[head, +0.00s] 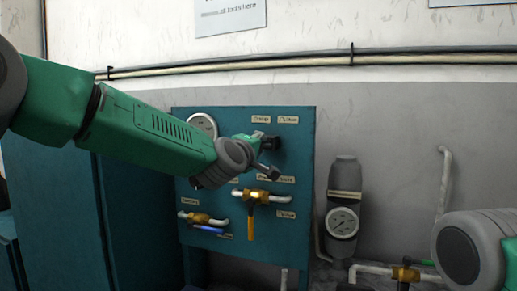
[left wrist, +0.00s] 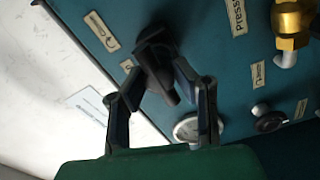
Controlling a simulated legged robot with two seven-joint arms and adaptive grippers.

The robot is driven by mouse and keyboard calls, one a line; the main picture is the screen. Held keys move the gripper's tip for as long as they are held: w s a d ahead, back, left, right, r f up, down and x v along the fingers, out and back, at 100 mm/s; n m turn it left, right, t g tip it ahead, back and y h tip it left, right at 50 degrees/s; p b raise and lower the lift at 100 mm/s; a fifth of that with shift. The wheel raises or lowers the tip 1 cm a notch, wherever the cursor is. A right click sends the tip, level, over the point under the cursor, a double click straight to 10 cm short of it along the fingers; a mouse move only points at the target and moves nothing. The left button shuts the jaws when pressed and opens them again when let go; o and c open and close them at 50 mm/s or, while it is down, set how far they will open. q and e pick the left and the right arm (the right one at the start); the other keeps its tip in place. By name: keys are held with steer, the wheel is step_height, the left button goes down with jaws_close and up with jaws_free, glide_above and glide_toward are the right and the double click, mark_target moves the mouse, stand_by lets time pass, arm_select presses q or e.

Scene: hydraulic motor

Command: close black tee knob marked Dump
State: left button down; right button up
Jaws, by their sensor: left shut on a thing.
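The black tee knob (left wrist: 154,52) sticks out from the teal panel in the left wrist view. In the head view the knob (head: 275,143) is at the panel's upper right, below two small labels (head: 261,119) whose text is hard to read. My left gripper (left wrist: 160,78) has its two fingers on either side of the knob's bar and is shut on it. In the head view the left gripper (head: 266,156) reaches the knob from the left, and its wrist hides part of the panel. My right gripper is out of the picture; only a grey right arm link shows.
The teal panel (head: 301,180) carries a gauge (head: 203,125), a brass valve with a yellow handle (head: 251,222) and one with a blue handle (head: 208,229). A second black knob (left wrist: 268,122) sits lower right in the wrist view. A grey gauge unit (head: 344,185) stands right of the panel.

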arm_select(q)
steer(key=c, duration=1.3)
jaws_free()
steer(key=shift+s+d+f, duration=0.2)
steer(key=shift+f, duration=0.35)
steer(key=shift+r, duration=0.2)
steer(key=shift+r, duration=0.1)
steer(key=v, duration=1.2)
steer(key=shift+w, duration=0.1)
